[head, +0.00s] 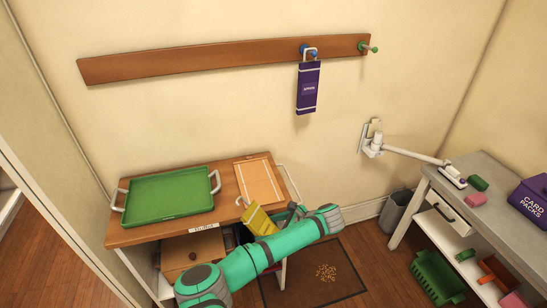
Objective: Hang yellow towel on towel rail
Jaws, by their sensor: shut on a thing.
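A yellow towel (258,218) with a white loop at its upper left is held by my gripper (277,217), beside the right front of the wooden cart. The gripper is shut on it; its fingertips are partly hidden. A purple towel-like item (308,87) hangs by a white loop from the blue peg.
A green tray (168,193) and a cutting board (259,180) lie on the cart top (125,237). A white jointed wall arm (410,154) sticks out toward the grey bench (483,174) at right. A bin (396,211) and dark mat (340,285) are on the floor. The wall below the rail is mostly clear.

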